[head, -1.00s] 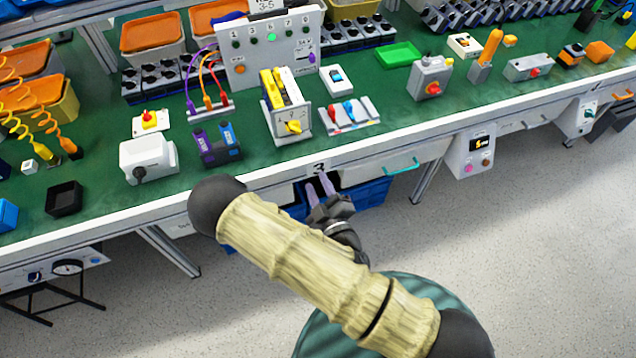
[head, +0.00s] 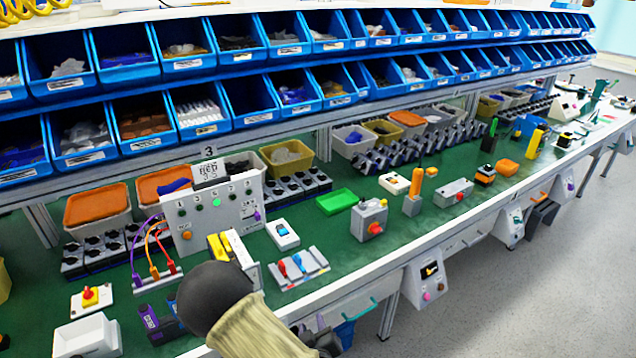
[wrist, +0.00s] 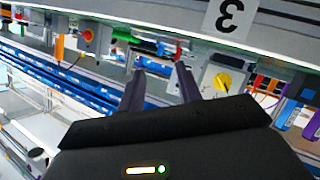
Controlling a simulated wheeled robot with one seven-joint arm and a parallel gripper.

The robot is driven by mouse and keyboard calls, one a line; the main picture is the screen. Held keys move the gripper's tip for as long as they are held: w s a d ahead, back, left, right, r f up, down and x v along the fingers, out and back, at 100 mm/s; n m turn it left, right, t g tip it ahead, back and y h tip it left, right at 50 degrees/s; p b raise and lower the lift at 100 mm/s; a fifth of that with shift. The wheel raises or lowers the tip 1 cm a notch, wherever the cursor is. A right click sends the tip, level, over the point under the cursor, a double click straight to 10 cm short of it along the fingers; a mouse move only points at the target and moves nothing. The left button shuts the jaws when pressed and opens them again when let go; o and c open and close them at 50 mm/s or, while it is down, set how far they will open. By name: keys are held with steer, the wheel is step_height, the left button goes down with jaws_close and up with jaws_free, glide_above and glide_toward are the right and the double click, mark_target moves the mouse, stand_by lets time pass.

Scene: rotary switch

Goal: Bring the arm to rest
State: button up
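My gripper (wrist: 160,70) is open, with two dark fingers apart and nothing between them in the wrist view. It is clear of the bench devices there. In the head view my arm's dark joint and tan link cross the lower middle, and the gripper (head: 322,335) is low, by the bench's front edge, partly hidden. The rotary switch, a yellow and white block (head: 228,247), stands on the green bench top, its lower front hidden by my arm. Its yellow knob (wrist: 222,80) shows in the wrist view to the right of the fingers.
The bench (head: 330,285) holds a grey box with a red knob (head: 375,220), a green tray (head: 336,201), a test panel (head: 215,212) and a red-blue lever block (head: 298,267). Blue bins (head: 125,60) line the back. Grey floor (head: 540,290) is free at right.

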steer(key=s+d+r+m+g+p, duration=0.1)
steer(key=s+d+r+m+g, duration=0.1)
steer(key=d+r, duration=0.3)
steer(key=s+d+r+m+g+h+p, duration=0.1)
steer(key=s+d+r+m+g+p, duration=0.1)
steer(key=s+d+r+g, duration=0.3)
steer(key=s+d+r+m+g+p, duration=0.1)
steer(key=s+d+r+m+g, duration=0.2)
steer(key=d+r, duration=0.3)
step_height(320, 180, up, 4)
steer(key=shift+s+d+r+g+h+p, duration=0.1)
steer(key=shift+s+d+g+h+p, duration=0.3)
steer(key=shift+g, duration=0.2)
stand_by(2.3)
